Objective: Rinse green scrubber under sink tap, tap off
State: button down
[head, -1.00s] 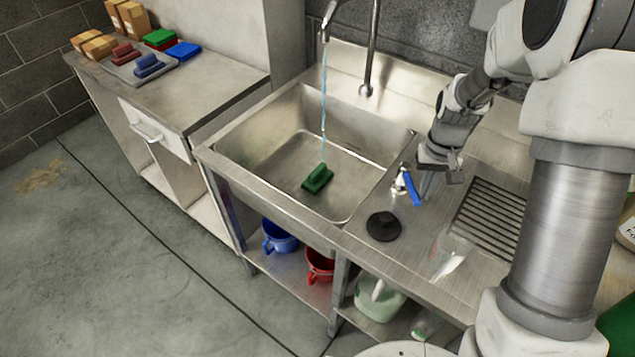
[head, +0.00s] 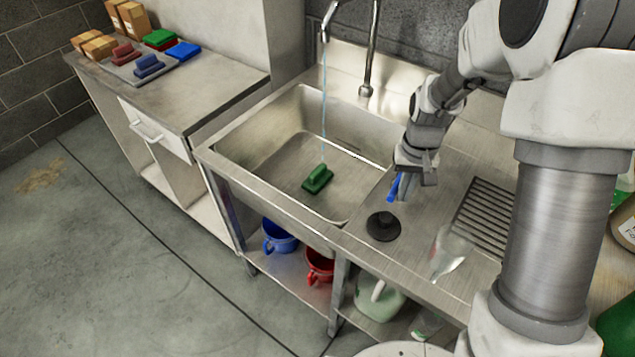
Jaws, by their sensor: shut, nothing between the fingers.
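The green scrubber (head: 318,179) lies on the floor of the steel sink basin (head: 262,139), toward its front. A thin stream of water (head: 323,110) runs from the tap spout (head: 324,37) down to the scrubber. The blue tap lever (head: 394,187) is on the counter just right of the basin. My gripper (head: 403,194) is shut and empty, pointing down beside the lever on its right. The fingers partly hide the lever's base, and I cannot tell whether they touch it.
A black round stopper (head: 383,226) sits on the counter in front of the lever. A clear glass (head: 450,252) and a drain grille (head: 490,215) are to the right. Blue (head: 278,237) and red (head: 319,267) buckets stand below. Coloured pads and boxes sit on the left counter.

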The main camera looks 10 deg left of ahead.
jog(key=shift+w+a, duration=0.1)
jog(key=shift+a, duration=0.55)
notch_tip(320, 180, up, 7)
jog(key=p, duration=0.5)
jog(key=shift+d, duration=0.1)
jog(key=s+d+r+t, duration=0.15)
jog(key=s+r, duration=0.25)
jog(key=r, duration=0.4)
jog(key=s+d+r+t, duration=0.1)
jog(key=s+d+r, duration=0.25)
jog(key=r, duration=0.45)
jog(key=s+d+r+t, duration=0.1)
jog(key=s+r, duration=0.1)
jog(key=s, duration=0.4)
jog(key=s+d+r+m+t, duration=0.1)
jog(key=s+d+r+t, duration=0.1)
jog(key=s, duration=0.5)
jog(key=shift+d+r+m, duration=0.25)
jog(key=shift+r+m, duration=0.05)
jog(key=shift+r, duration=0.45)
